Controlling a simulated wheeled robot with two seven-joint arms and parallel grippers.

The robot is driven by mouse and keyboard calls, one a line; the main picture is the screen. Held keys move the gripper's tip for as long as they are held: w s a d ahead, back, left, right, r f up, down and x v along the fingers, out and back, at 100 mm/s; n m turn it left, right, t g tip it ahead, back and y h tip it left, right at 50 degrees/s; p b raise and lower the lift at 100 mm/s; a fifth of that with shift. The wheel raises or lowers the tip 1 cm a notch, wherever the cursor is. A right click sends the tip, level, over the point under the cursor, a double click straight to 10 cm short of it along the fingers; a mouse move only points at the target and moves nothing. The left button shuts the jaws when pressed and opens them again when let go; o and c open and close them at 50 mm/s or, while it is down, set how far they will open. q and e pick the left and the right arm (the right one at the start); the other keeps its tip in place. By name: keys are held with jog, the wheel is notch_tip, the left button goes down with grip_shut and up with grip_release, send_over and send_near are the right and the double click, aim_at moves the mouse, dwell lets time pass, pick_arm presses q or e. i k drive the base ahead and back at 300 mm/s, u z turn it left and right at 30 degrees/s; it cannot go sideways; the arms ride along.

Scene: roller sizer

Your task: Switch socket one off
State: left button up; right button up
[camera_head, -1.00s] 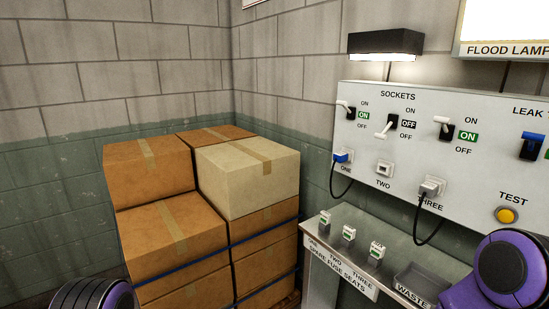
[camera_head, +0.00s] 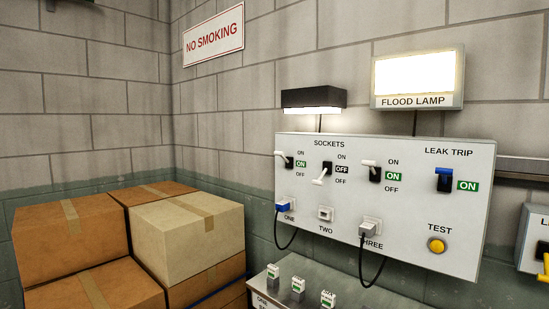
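The white sockets panel (camera_head: 411,230) hangs on the block wall right of centre. The socket one switch (camera_head: 285,159) is at its left, with its white lever up and a green ON label beside it. Below it, a blue plug (camera_head: 284,207) with a black cable sits in socket one. The socket two switch (camera_head: 323,173) has its lever down and shows OFF. The socket three switch (camera_head: 373,170) has its lever up and shows ON. Neither of my grippers is in view.
A steel shelf (camera_head: 340,285) with several small fuses stands below the panel. Stacked cardboard boxes (camera_head: 187,237) fill the lower left. The blue leak trip switch (camera_head: 444,179) shows ON, above a yellow test button (camera_head: 437,245). A lit flood lamp (camera_head: 417,74) is above.

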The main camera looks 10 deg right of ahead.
aim_at(281, 153)
jog(key=u, duration=1)
jog(key=i, duration=0.75)
jog(key=z, duration=2.65)
